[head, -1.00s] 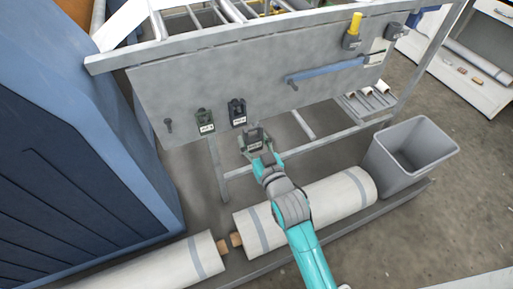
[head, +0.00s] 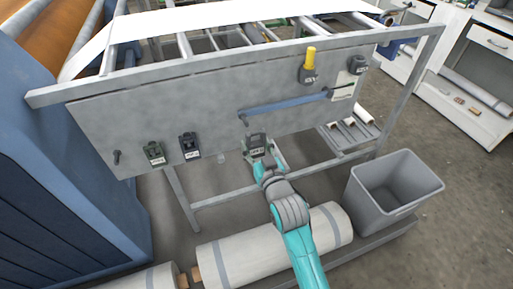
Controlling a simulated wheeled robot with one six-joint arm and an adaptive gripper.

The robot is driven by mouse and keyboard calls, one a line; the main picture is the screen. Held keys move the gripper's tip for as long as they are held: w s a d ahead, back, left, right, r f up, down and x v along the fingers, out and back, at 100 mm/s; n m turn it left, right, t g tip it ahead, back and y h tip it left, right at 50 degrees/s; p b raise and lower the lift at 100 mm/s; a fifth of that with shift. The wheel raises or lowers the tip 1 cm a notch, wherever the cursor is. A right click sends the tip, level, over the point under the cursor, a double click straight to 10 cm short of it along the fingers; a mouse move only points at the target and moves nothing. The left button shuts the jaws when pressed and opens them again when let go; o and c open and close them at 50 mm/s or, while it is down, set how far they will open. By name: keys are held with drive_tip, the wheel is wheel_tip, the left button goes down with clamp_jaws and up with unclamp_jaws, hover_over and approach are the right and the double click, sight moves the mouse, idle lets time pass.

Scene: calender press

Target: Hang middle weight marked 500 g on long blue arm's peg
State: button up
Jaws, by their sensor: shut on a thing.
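My gripper (head: 257,158) is shut on a dark grey weight (head: 256,142) with a pale label too small to read. It holds the weight in front of the grey panel's lower edge. The long blue arm (head: 285,105) lies across the panel, sloping slightly up to the right. A dark peg-like stub (head: 243,119) shows at its left end, just above and left of the held weight, apart from it. A dark green weight (head: 155,152) and a black weight (head: 188,146) hang on the panel at the left, both with pale labels.
A bare peg (head: 117,157) sticks out at the panel's far left. A yellow handle (head: 310,57) and a dark round knob (head: 358,65) are at the upper right. A grey bin (head: 395,190) stands right of my arm. A white roll (head: 245,250) lies below.

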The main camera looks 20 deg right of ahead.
drive_tip(key=w+f, duration=0.1)
drive_tip(key=w, duration=0.8)
drive_tip(key=shift+f, duration=0.15)
idle(0.9)
drive_tip(key=shift+a+f, duration=0.1)
idle(0.5)
drive_tip(key=o, duration=1.4)
drive_tip(key=shift+f, duration=0.1)
